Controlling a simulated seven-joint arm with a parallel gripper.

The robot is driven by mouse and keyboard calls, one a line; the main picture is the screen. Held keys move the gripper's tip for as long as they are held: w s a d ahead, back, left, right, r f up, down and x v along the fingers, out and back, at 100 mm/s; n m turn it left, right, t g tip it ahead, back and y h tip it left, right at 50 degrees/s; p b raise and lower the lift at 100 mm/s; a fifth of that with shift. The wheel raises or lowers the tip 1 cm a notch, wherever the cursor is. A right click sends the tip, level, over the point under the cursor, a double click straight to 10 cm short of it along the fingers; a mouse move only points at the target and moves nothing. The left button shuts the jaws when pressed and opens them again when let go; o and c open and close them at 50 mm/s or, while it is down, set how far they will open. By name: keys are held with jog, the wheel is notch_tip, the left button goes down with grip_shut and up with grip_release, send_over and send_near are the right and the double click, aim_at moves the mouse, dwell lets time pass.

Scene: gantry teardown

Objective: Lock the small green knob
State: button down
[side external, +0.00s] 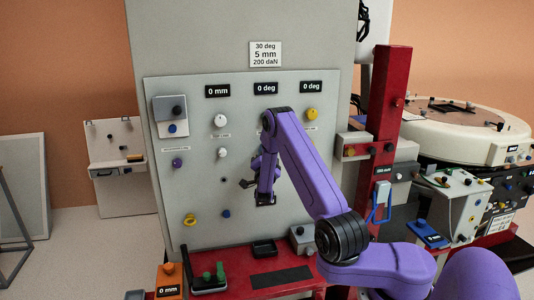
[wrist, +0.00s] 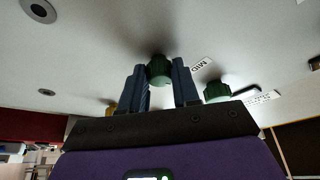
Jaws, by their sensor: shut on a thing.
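In the wrist view, my gripper (wrist: 159,80) has its two blue-grey fingers on either side of a ribbed green knob (wrist: 159,68) on the pale panel, and it is shut on it. A label reading "MID" lies just right of this knob. A second green knob (wrist: 217,91) sits to the right, outside the fingers. In the side external view, my purple arm reaches up to the grey panel (side external: 190,215) and hides the gripped knob. I cannot tell from the frames whether the knob is locked.
The panel carries white knobs (side external: 221,120), yellow knobs (side external: 312,114), a purple knob (side external: 177,162) and displays reading "0 mm" and "0 deg". Below is a red ledge (side external: 245,264) with a black tray (side external: 264,247). A red post (side external: 388,130) stands to the right.

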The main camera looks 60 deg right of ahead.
jog(key=shift+s+d+n+t+y, duration=0.15)
jog(key=shift+n+t+y, duration=1.25)
jog(key=shift+n, duration=2.75)
jog(key=shift+s+d+n+t+y, duration=0.1)
jog(key=shift+n+t+y, duration=1.3)
jog(key=shift+n, duration=2.7)
jog(key=shift+s+d+n+t+y, duration=0.15)
jog(key=shift+n+t+y, duration=1.25)
jog(key=shift+n, duration=3.05)
jog(key=c, duration=0.8)
grip_release()
jog(key=shift+v, duration=8.7)
